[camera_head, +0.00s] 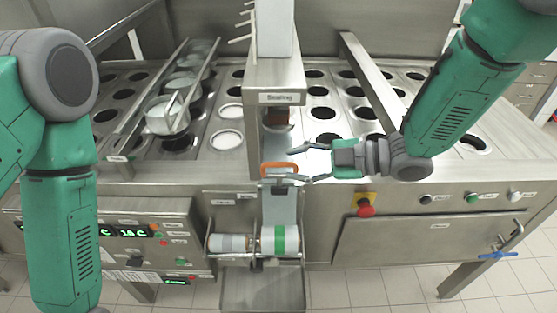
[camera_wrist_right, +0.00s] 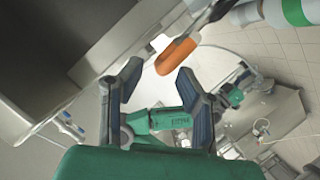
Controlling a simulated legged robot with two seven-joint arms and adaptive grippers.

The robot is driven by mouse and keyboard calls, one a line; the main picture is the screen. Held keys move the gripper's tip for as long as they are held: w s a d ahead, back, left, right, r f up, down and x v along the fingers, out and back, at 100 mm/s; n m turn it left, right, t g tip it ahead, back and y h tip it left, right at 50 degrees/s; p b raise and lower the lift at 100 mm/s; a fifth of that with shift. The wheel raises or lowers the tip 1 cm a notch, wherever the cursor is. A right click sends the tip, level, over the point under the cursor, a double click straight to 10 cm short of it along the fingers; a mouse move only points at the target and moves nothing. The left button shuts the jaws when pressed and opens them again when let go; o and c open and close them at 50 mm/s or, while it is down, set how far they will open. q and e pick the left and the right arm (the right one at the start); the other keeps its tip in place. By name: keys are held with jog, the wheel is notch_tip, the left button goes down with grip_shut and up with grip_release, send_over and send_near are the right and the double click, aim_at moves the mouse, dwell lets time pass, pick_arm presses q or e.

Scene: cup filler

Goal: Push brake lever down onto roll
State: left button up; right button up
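An orange handle (camera_head: 279,169), which looks like the brake lever, sits at the front edge of the machine above the roll. It also shows in the right wrist view as an orange bar (camera_wrist_right: 177,56). The roll (camera_head: 279,240), white with a green band, lies in the holder below; part of it shows in the right wrist view (camera_wrist_right: 295,12). My right gripper (camera_head: 302,165) is open and empty, just right of the orange handle. In the wrist view its spread fingers (camera_wrist_right: 159,70) point at the handle without visible contact. My left arm hangs at the left; its gripper is out of view.
The sealing column (camera_head: 276,100) rises behind the handle. A white roll (camera_head: 230,243) lies left of the green-banded one. A red emergency knob (camera_head: 366,208) sticks out at the right. A metal tray (camera_head: 262,290) is below the rolls. The front space has free room.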

aim_at(279, 186)
jog(key=x, duration=0.3)
jog(key=shift+s, duration=0.1)
jog(key=shift+a+f, duration=0.1)
jog(key=shift+a, duration=0.5)
grip_shut()
jog(key=shift+d, duration=0.1)
